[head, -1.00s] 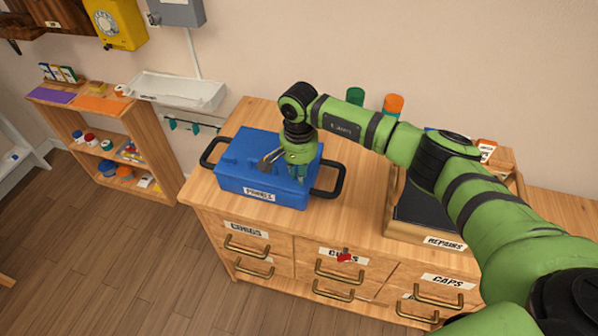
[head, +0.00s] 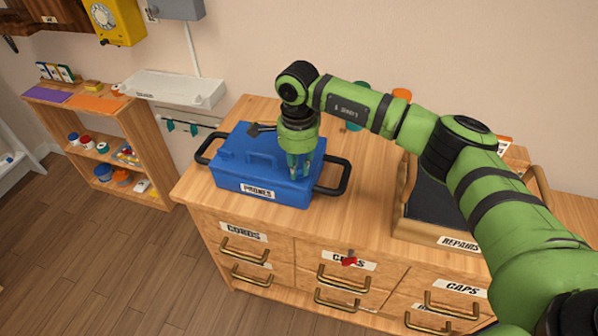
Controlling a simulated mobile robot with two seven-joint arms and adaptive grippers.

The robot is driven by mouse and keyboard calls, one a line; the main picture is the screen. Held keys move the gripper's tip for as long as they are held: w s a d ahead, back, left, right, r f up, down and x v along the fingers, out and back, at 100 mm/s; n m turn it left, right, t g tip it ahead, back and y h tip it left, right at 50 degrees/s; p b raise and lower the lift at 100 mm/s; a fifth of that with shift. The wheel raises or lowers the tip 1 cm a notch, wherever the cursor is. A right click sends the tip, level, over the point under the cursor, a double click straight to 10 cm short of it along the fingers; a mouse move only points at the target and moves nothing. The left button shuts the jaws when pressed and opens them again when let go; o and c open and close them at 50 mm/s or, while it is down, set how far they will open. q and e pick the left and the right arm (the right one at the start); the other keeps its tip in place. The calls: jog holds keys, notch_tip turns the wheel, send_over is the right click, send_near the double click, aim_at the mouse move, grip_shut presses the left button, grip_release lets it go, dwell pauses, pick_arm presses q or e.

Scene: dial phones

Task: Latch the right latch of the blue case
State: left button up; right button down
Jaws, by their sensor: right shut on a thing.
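The blue case (head: 232,170) stands shut on the wooden dresser top, with a "PHONES" label on its front and a black handle at each end. My right gripper (head: 299,172) points down over the right part of the case, its fingers at the lid and front edge. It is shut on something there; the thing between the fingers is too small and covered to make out. The right latch is hidden by the gripper. My left gripper is not in view.
A tray labelled "REPAIRS" (head: 457,243) stands to the right on the dresser (head: 360,215). Green and orange containers stand at the back behind my right arm. A red key-like thing (head: 349,260) sits at the middle drawer. The dresser's front strip is clear.

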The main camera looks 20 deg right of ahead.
jog(key=m+b, duration=0.2)
jog(key=m, duration=0.1)
jog(key=shift+w+a+f+m, duration=0.1)
jog(key=shift+m, duration=0.2)
jog(key=shift+w+m+b, duration=0.15)
jog(key=shift+m+b, duration=0.75)
jog(key=shift+m, duration=1.3)
jog(key=c, duration=1.1)
grip_release()
jog(key=shift+c, duration=0.2)
notch_tip(320, 180, up, 12)
jog(key=shift+r, duration=0.2)
jog(key=shift+f, duration=0.1)
